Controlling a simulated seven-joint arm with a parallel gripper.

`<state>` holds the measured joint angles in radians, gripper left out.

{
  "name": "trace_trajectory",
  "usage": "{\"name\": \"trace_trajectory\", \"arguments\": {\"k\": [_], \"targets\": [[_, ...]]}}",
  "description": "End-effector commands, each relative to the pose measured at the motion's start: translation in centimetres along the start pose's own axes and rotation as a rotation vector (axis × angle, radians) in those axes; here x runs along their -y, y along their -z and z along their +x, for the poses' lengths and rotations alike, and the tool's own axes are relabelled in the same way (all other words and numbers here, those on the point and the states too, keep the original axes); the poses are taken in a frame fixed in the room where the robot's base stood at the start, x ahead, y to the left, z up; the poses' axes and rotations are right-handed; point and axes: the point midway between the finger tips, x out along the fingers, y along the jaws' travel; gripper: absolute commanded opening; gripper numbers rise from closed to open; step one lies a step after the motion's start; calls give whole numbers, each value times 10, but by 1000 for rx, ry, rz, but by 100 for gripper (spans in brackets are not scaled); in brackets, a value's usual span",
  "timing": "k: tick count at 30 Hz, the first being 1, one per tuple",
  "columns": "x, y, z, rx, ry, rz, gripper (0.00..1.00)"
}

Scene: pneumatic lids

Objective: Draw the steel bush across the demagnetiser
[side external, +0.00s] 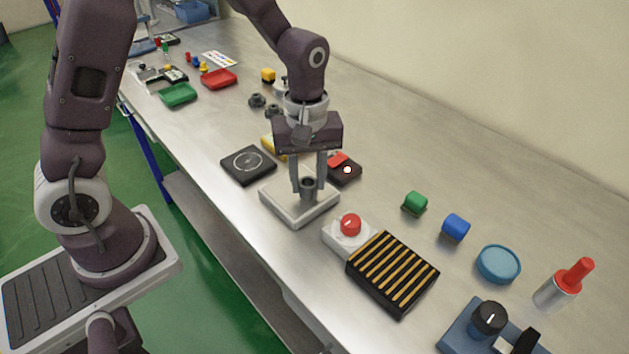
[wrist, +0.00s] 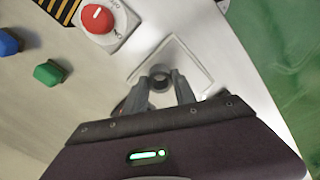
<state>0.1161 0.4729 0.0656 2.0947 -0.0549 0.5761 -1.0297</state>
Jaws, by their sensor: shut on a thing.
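The steel bush (side external: 307,185) is a short dark grey ring. My gripper (side external: 308,181) is shut on it, with a finger on each side. In the wrist view the bush (wrist: 160,73) shows its open bore between the fingertips. It is over a pale square plate (side external: 285,209), also seen in the wrist view (wrist: 196,62); I cannot tell whether it touches. The demagnetiser is not certain from its look: a black slab with a white ring mark (side external: 248,165) lies left of the plate, and a black box with a red switch and lit lamp (side external: 346,172) lies behind it.
A white box with a red knob (side external: 350,228) and a black block with gold bars (side external: 393,272) stand close on the right. Green (side external: 415,203) and blue (side external: 456,227) blocks lie farther right. Red (side external: 219,79) and green (side external: 178,95) trays are far left.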

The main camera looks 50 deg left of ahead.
Motion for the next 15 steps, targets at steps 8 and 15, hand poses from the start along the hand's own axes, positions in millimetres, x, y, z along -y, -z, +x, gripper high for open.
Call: {"name": "trace_trajectory", "arguments": {"k": [8, 15], "targets": [[9, 16, 0, -1, -1, -3, 0], [17, 29, 0, -1, -2, -2, 0]]}}
